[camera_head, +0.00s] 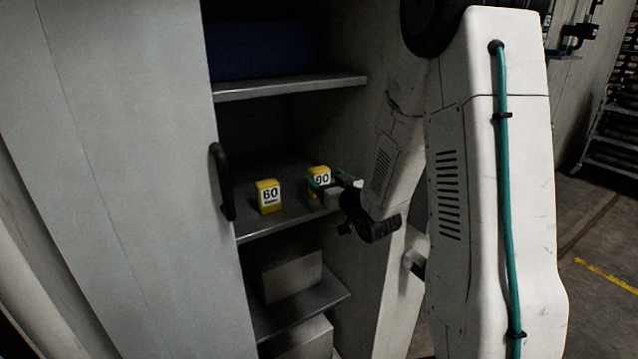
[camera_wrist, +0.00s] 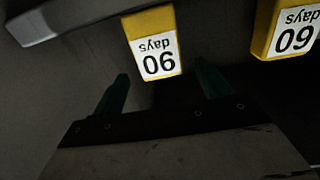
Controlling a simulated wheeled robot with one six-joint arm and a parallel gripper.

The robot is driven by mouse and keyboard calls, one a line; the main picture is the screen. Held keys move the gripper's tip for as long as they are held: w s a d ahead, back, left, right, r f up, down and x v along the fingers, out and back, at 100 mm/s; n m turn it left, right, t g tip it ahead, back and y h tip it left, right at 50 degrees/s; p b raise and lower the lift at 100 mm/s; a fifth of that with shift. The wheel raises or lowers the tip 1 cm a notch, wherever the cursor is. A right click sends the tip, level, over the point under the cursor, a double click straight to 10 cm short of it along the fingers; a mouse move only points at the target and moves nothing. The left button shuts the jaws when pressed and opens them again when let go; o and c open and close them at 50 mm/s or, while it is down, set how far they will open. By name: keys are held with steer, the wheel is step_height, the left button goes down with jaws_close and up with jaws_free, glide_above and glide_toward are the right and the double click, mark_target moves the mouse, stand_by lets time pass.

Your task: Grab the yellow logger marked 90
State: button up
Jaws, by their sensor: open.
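The yellow logger marked 90 (camera_head: 319,176) stands on the middle shelf of the cabinet, with part of it hidden behind my gripper in the head view. In the wrist view the yellow logger marked 90 (camera_wrist: 154,45) appears upside down, its white "90 days" label facing me. My gripper (camera_wrist: 162,88) has its two green fingers apart, with the logger just beyond and between their tips. Nothing is held. My gripper also shows in the head view (camera_head: 324,184), reaching in from the right.
A second yellow logger marked 60 (camera_head: 269,196) stands to the left on the same shelf (camera_head: 285,220). A grey door with a black handle (camera_head: 222,182) is at the left. An upper shelf (camera_head: 290,87) is above, and pale boxes (camera_head: 291,275) are below.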

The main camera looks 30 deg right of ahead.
mark_target(316, 171)
steer(key=w, duration=0.6)
steer(key=shift+w+d+f, duration=0.1)
steer(key=shift+w+d, duration=0.05)
steer(key=shift+w, duration=0.1)
steer(key=c, duration=1.1)
